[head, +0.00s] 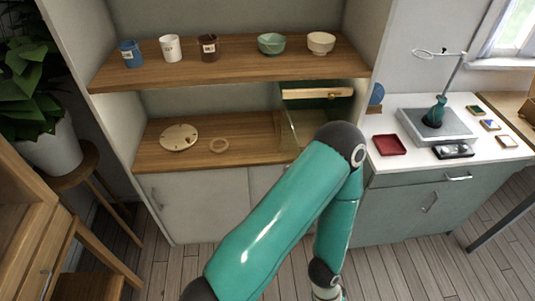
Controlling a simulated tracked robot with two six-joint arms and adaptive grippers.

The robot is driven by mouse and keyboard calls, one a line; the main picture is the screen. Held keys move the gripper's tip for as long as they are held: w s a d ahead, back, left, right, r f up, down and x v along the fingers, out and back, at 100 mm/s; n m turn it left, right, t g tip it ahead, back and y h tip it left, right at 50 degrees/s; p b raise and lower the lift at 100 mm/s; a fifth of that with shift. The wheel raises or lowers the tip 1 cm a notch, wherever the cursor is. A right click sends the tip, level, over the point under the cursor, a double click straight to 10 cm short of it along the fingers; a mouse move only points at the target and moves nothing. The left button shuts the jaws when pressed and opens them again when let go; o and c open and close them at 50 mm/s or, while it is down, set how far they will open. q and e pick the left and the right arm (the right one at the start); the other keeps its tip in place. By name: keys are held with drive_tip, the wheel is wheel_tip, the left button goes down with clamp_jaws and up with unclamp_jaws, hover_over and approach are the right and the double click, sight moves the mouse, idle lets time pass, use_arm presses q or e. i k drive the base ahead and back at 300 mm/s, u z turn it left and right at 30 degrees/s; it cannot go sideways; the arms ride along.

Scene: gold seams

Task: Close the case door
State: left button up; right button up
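The case (315,103) stands at the right end of the lower shelf, with a dark green inside and a pale wooden bar (317,93) across its upper front. A clear pane with a thin edge seems to reach forward on its left side, so the door looks open. My teal arm, from the lower left, bends in front of the case's lower right part and hides it. Its forearm points down to the bottom edge, where the wrist is cut off. Neither gripper shows.
Cups and bowls stand on the upper shelf (235,64). At right, a counter (385,181) holds a red tray (389,145) and a stand (437,112). A plant and stool are at left.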

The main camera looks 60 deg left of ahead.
sight(289, 150)
drive_tip(key=z, duration=0.5)
drive_tip(key=i, duration=0.1)
drive_tip(key=u, duration=2.4)
drive_tip(key=i, duration=0.9)
drive_tip(key=z, duration=0.2)
drive_tip(key=k, duration=0.75)
drive_tip(key=u, duration=0.2)
drive_tip(key=i, duration=0.8)
drive_tip(key=z, duration=0.1)
